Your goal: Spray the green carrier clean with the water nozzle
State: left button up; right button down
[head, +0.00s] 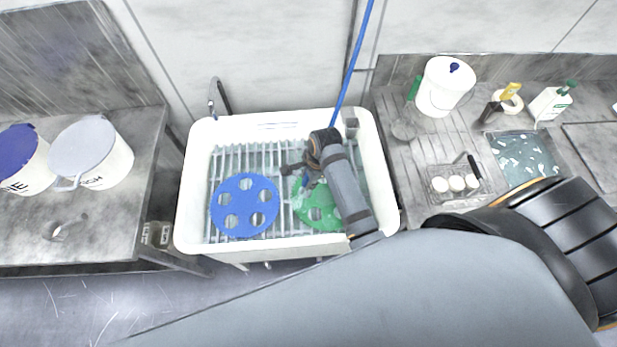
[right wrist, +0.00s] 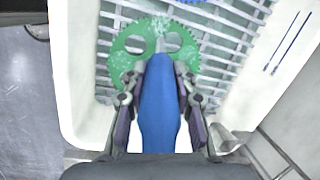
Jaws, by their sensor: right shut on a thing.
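The green carrier (head: 325,213) lies flat on the slatted rack in the white sink, right of the blue carrier. It is a toothed disc with holes, partly hidden by my right arm in the head view. In the right wrist view the green carrier (right wrist: 122,64) has pale whitish patches on it. My right gripper (head: 303,178) is shut on the blue water nozzle (right wrist: 160,108), and the nozzle's tip points at the green carrier. The fingers stand on both sides of the nozzle. My left gripper is not in view.
The blue carrier (head: 244,205) lies on the rack (head: 265,160) at the left. A blue hose (head: 350,72) comes down from above into the white sink (head: 190,190). A tap (head: 214,97) stands at its back left. Buckets, bottles and a tray crowd the side counters.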

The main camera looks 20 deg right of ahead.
dwell(0.5)
jog(key=shift+r, duration=2.55)
jog(key=shift+r, duration=2.05)
